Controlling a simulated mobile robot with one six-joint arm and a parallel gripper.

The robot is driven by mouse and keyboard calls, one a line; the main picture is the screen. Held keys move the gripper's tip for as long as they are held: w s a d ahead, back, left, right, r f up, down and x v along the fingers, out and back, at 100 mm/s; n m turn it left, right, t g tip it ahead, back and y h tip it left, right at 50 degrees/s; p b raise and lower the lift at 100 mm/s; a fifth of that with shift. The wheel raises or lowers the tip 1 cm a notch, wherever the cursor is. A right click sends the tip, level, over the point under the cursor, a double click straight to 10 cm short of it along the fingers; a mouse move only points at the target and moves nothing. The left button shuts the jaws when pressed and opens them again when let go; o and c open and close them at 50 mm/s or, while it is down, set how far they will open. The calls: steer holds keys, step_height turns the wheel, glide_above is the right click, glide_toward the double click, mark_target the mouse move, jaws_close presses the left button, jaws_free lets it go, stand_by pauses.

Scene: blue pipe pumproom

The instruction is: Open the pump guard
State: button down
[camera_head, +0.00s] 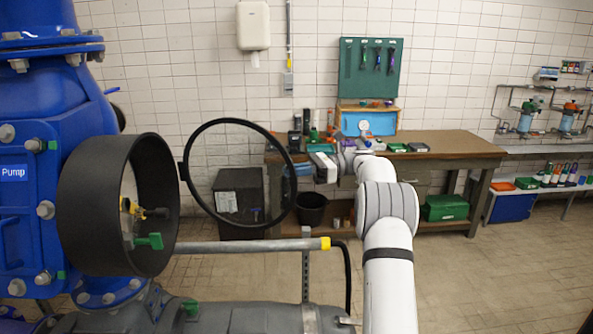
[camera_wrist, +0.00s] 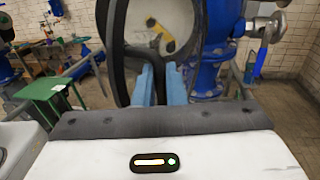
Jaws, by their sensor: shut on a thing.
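The pump guard is a short black cylinder (camera_head: 95,205) on the blue pump, with a round, black-rimmed clear cover (camera_head: 238,121) hinged at its right edge. The cover stands swung out to the right, away from the cylinder mouth, so yellow and green parts show inside. My gripper (camera_head: 300,169) is at the cover's right rim, on the side opposite the hinge. In the wrist view my blue fingers (camera_wrist: 160,75) are closed on a narrow black part of the rim. The exact contact is partly hidden by the fingers.
A grey pipe with a yellow end (camera_head: 325,243) runs below the cover. Behind stand a wooden workbench (camera_head: 455,147), a dark cabinet (camera_head: 238,205) and a black bucket (camera_head: 312,208). Tiled floor at the right is clear. A green table (camera_wrist: 45,90) shows in the wrist view.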

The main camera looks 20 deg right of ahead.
steer(key=shift+w+a, duration=0.2)
steer(key=c, duration=1.9)
jaws_free()
steer(key=shift+o, duration=1.4)
steer(key=shift+w+a, duration=0.1)
steer(key=shift+a, duration=0.2)
steer(key=shift+o, duration=0.6)
steer(key=shift+d, duration=0.3)
